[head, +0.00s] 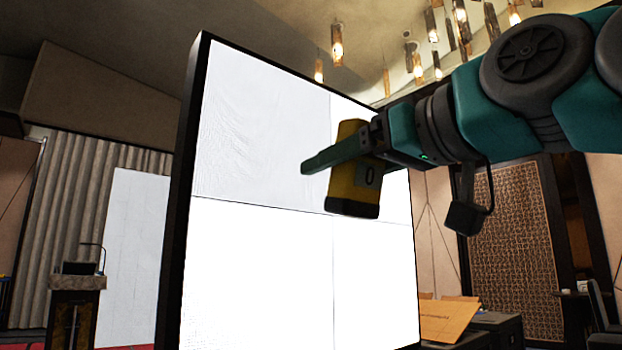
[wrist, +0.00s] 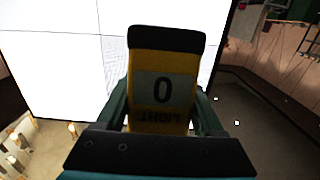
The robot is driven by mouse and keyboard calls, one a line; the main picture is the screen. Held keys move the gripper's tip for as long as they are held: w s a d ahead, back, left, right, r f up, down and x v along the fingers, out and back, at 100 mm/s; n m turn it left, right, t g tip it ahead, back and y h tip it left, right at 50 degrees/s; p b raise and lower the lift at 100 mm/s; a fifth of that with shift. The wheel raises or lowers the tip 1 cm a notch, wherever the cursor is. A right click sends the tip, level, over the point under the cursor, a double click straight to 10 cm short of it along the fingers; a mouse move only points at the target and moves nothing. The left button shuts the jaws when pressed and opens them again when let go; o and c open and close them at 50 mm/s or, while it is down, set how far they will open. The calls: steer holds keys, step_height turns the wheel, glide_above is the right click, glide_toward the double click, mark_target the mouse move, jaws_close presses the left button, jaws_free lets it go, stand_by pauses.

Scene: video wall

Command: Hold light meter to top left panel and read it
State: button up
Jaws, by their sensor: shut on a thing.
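The light meter is yellow with black ends; in the head view its yellow body (head: 349,133) is in my gripper (head: 338,157). In the wrist view the meter (wrist: 163,62) sits between both fingers, and its display reads 0, with the word LIGHT upside down below. My gripper is shut on it. The video wall has white lit panels in a black frame. The top left panel (head: 258,120) is slightly greyer than those below. The meter overlaps the right part of the wall in the head view. I cannot tell whether it touches the wall; a gap is not clearly visible.
A lectern (head: 75,305) with a dark device stands at the left, before a white board (head: 137,250) and grey curtain. Hanging lamps (head: 337,45) are above. A cardboard piece (head: 448,320) lies on a dark case at the lower right. A chair stands at the far right.

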steer(key=shift+x, duration=4.95)
steer(key=shift+r, duration=0.2)
